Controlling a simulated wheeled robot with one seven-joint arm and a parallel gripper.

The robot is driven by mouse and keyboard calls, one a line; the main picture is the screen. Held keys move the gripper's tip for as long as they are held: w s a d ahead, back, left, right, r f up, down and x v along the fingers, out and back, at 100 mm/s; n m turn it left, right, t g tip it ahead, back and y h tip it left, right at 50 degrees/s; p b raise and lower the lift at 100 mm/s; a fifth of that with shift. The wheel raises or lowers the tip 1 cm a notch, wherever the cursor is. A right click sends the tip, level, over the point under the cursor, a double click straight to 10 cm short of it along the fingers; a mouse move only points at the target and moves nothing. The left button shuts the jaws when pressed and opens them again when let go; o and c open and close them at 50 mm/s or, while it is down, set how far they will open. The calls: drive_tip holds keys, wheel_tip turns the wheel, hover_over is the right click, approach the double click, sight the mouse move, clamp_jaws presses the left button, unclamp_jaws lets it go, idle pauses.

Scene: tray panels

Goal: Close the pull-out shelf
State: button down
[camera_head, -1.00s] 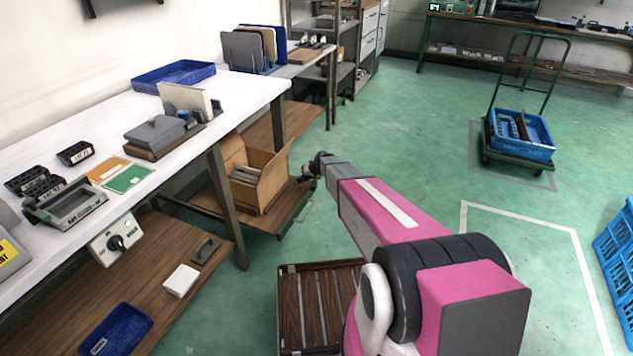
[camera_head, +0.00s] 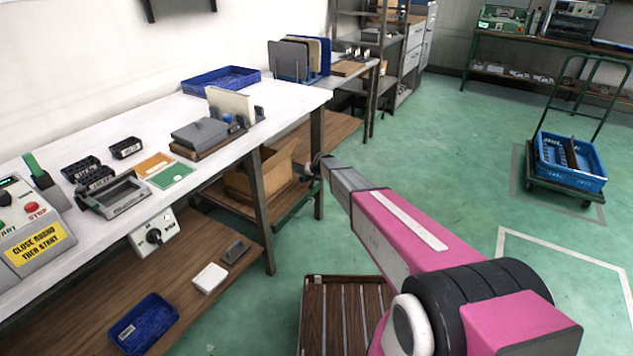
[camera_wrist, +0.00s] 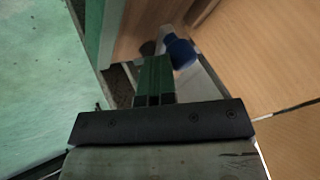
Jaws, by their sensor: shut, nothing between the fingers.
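The pull-out shelf (camera_head: 284,208) is a brown wooden board low under the white workbench, carrying an open cardboard box (camera_head: 240,186). It sits mostly between the bench legs, its front edge near them; whether it is fully in I cannot tell. My gripper (camera_head: 318,163) is at the far end of my pink and grey arm, by the right bench leg, its fingertips hard to make out there. In the wrist view my gripper (camera_wrist: 154,64) shows shut and empty, with brown wood ahead and cardboard at the right. Contact with the shelf is unclear.
The workbench (camera_head: 285,97) stands at the left with dark metal legs (camera_head: 262,215). A slatted wooden piece (camera_head: 340,310) lies low in front of me. A trolley with a blue crate (camera_head: 570,160) stands at the right. The green floor between is clear.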

drive_tip(key=shift+w+a, duration=0.55)
drive_tip(key=shift+a, duration=0.35)
drive_tip(key=shift+w+a, duration=0.5)
drive_tip(key=shift+a, duration=0.4)
drive_tip(key=shift+w, duration=0.1)
